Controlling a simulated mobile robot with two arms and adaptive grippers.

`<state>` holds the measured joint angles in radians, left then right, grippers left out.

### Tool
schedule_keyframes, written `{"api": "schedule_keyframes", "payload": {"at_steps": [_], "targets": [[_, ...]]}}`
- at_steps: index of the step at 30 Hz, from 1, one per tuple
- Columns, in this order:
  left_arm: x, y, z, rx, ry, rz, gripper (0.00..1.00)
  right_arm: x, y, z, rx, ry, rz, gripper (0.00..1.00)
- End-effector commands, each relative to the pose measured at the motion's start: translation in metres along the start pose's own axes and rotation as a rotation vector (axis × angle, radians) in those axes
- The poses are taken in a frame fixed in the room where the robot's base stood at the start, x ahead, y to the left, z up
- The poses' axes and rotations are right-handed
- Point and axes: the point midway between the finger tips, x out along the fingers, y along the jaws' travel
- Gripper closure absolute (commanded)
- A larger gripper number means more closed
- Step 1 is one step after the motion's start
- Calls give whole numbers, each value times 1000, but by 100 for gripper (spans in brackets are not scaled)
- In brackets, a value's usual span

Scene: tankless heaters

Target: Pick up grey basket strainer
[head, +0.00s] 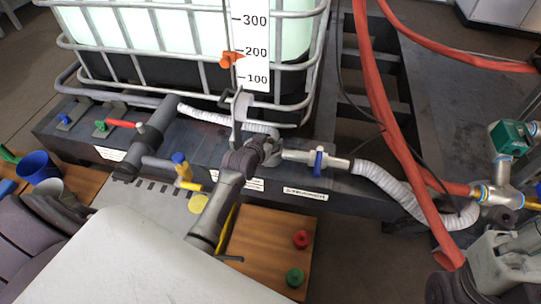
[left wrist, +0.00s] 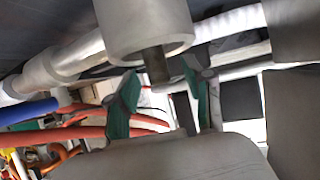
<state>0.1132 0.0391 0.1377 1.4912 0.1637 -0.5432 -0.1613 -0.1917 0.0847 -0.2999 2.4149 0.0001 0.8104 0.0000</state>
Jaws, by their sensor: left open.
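In the left wrist view a pale grey cylinder (left wrist: 145,28) with a short dark stem (left wrist: 156,66) is close in front of my left gripper (left wrist: 160,98). It looks like the grey basket strainer, though I cannot be sure. The gripper's green-padded fingers are apart on either side of the stem's end; I cannot tell if they touch it. In the head view my left gripper (head: 265,143) is at the pipe line by the tank, near the "STRAINER" label (head: 305,194). The arm and gripper hide most of the part there.
A caged tank (head: 180,25) stands behind. A blue-handled valve (head: 318,160) and white hose (head: 395,185) continue right. Red hoses (head: 380,90) cross the right side. A blue cup (head: 38,167) and a grey cup (head: 52,188) stand at left. Red (head: 301,239) and green knobs (head: 295,277) sit in front.

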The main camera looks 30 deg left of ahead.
Motion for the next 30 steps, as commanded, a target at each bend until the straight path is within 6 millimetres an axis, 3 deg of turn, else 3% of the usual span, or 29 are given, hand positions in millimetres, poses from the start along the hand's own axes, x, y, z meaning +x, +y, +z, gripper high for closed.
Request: {"api": "schedule_keyframes", "payload": {"at_steps": [10, 19, 30], "targets": [[8, 0, 0, -1, 0, 0, 48, 3, 0, 1, -2, 15, -6, 100], [8, 0, 0, -1, -1, 0, 98, 3, 0, 1, -2, 15, -6, 100], [7, 0, -2, -1, 0, 0, 100, 4, 0, 0, -1, 16, -6, 100]]}}
